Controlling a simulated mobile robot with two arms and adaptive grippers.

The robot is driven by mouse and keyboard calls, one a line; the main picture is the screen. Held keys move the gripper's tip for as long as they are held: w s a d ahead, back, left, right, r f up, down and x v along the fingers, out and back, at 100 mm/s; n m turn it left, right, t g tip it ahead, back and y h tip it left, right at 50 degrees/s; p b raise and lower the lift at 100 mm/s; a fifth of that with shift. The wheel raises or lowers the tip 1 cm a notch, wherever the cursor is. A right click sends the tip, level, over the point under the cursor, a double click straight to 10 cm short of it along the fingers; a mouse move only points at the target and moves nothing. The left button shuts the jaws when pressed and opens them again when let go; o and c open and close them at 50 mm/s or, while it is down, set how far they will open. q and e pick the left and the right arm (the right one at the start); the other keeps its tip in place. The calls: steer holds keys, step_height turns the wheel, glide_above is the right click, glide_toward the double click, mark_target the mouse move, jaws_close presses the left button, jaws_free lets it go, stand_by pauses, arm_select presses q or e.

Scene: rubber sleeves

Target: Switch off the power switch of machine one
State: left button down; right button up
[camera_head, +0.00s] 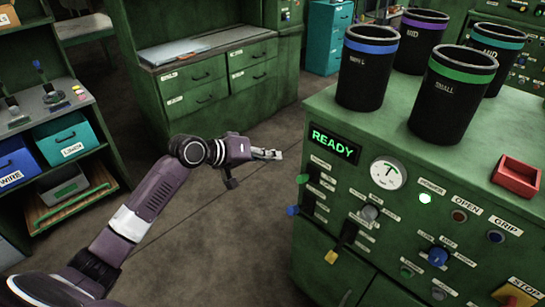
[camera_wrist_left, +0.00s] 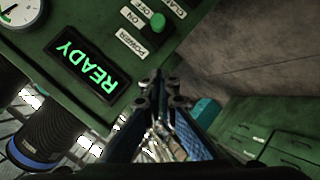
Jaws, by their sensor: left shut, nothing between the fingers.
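A lever with a green knob (camera_head: 302,179) sticks out at the panel's left edge below the display. My right gripper is out of view.
Several black bins with coloured bands, one blue-banded (camera_head: 367,68), and a red tray (camera_head: 516,176) stand on the machine. Other levers, including a blue-knobbed one (camera_head: 293,210), project from the panel. A green cabinet (camera_head: 215,80) stands behind; open floor lies left of the machine.

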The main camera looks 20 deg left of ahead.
mark_target(306, 177)
arm_select(q)
steer(key=w+d+f+p, duration=0.3)
steer(key=d+f, duration=0.2)
steer(key=f, duration=0.1)
steer(key=shift+d, duration=0.2)
steer(key=shift+w, duration=0.15)
